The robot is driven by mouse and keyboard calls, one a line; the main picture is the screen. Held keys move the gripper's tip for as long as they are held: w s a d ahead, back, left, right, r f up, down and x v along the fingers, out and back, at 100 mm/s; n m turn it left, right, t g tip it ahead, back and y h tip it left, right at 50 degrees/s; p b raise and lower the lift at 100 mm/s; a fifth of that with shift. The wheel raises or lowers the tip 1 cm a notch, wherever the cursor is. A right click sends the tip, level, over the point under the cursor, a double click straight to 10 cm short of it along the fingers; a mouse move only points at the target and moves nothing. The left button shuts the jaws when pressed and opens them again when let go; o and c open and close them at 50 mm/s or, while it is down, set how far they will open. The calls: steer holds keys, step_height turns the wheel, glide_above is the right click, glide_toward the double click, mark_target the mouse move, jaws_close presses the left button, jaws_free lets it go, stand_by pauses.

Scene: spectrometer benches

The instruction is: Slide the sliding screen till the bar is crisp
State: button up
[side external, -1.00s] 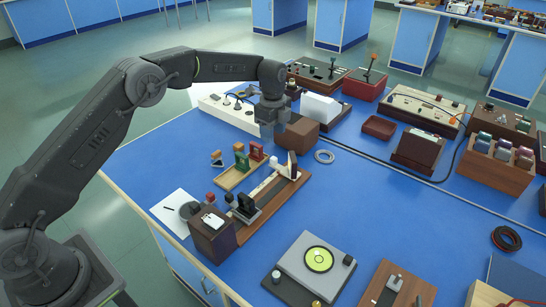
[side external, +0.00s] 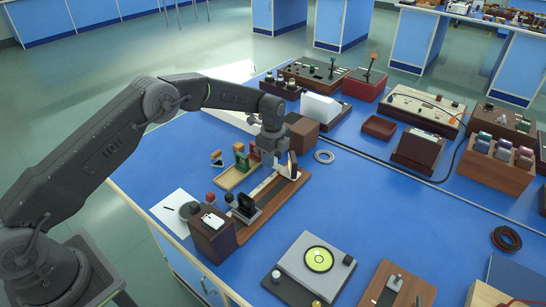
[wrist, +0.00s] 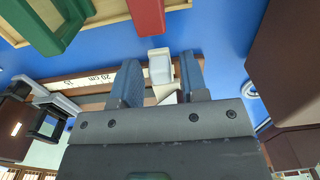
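The optical bench is a wooden rail (side external: 252,220) with a pale scale strip, which shows "20 cm" and "10" in the wrist view (wrist: 88,80). The sliding screen is a white upright plate (side external: 292,158) near the rail's far end. A black framed holder (side external: 246,204) stands nearer the other end. My gripper (side external: 271,158) is low over the rail, beside the screen. In the wrist view its two blue-grey fingers (wrist: 162,82) stand apart, with a small white block (wrist: 160,67) seen between their tips. I cannot tell whether they touch it. The bar's image is not visible.
A wooden tray (side external: 232,180) with green and red holders lies close to the left of the rail. A brown box (side external: 302,130) stands behind my gripper, and a grey ring (side external: 324,157) lies to the right.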

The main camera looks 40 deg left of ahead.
jaws_close()
steer(key=shift+s, duration=0.1)
steer(key=shift+s, duration=1.55)
steer(key=shift+o, duration=0.8)
jaws_free()
step_height(320, 180, up, 14)
